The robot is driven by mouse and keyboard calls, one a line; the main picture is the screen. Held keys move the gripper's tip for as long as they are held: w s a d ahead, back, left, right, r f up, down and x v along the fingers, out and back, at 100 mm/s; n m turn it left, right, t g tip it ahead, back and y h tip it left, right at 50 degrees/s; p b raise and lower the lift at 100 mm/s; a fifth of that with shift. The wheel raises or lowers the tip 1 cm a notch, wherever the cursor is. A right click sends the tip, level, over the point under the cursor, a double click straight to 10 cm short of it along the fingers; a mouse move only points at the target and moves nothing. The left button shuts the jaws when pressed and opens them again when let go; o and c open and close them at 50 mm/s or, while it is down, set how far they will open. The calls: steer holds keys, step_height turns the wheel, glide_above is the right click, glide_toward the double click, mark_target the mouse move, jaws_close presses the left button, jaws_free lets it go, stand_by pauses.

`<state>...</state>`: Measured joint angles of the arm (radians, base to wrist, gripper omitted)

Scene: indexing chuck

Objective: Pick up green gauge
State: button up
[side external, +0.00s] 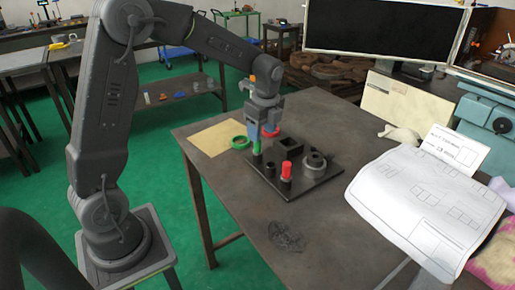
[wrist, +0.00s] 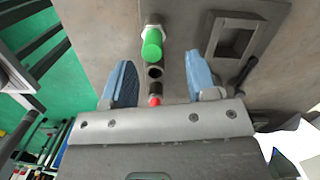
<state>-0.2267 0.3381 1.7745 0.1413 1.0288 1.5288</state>
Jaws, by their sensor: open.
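The green gauge (side external: 257,148) stands upright at the back left of the dark plate (side external: 300,190), directly under my gripper in the side view. In the wrist view the green gauge (wrist: 152,45) shows its green grip and a pale metal end. My gripper (side external: 262,136) points down with blue fingers. In the wrist view my gripper (wrist: 160,62) is open, with one finger either side of the gauge's line and nothing held. The gauge appears slightly beyond the fingertips; whether a finger touches it I cannot tell.
A black socket (wrist: 155,72) is beside the green gauge. The table's front is mostly clear.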

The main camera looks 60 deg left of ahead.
mark_target(257, 150)
steer(key=f, duration=0.3)
steer(key=s+f, duration=0.1)
steer(key=f, duration=0.1)
steer(key=shift+a, duration=0.4)
jaws_close()
